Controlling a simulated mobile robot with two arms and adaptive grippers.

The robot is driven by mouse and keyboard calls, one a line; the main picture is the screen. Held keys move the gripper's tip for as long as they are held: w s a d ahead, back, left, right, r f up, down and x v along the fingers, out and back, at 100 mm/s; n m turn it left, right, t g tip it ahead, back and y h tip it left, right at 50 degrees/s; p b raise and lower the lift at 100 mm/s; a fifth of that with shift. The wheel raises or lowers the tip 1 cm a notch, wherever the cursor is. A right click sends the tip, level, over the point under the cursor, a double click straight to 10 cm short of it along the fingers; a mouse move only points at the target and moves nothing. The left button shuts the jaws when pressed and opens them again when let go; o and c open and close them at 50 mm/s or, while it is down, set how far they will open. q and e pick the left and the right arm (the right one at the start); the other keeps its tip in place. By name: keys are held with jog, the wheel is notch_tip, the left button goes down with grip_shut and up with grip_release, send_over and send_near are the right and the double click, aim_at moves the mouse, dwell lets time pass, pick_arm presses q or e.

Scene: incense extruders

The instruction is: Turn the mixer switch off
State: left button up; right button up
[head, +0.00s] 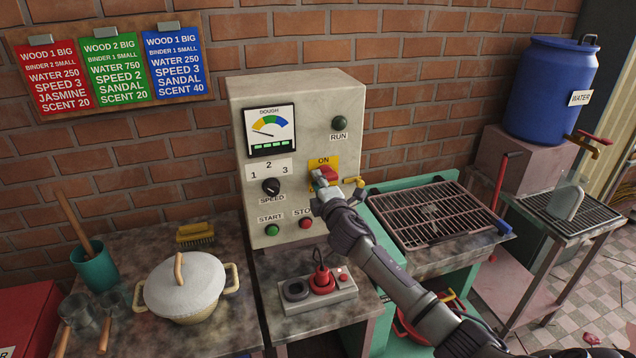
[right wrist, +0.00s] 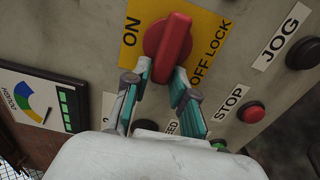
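The mixer switch is a red rotary handle (head: 326,173) on a yellow plate at the right of the grey control box (head: 240,200). The word ON shows above it in the head view. In the right wrist view the red handle (right wrist: 168,48) stands across the plate, with ON at its left and OFF LOCK at its right. In the head view my right gripper (head: 338,184) partly covers the plate. My left gripper is out of view.
START (head: 272,230) and STOP (head: 306,223) buttons and a speed knob (head: 271,186) sit close by on the box. A lidded pot (head: 185,288) is at left, a wire rack (head: 440,214) at right.

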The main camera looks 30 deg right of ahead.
jog(key=shift+o, duration=0.9)
jog(key=shift+s, duration=0.1)
jog(key=v, duration=1.2)
jog(key=shift+f, duration=0.1)
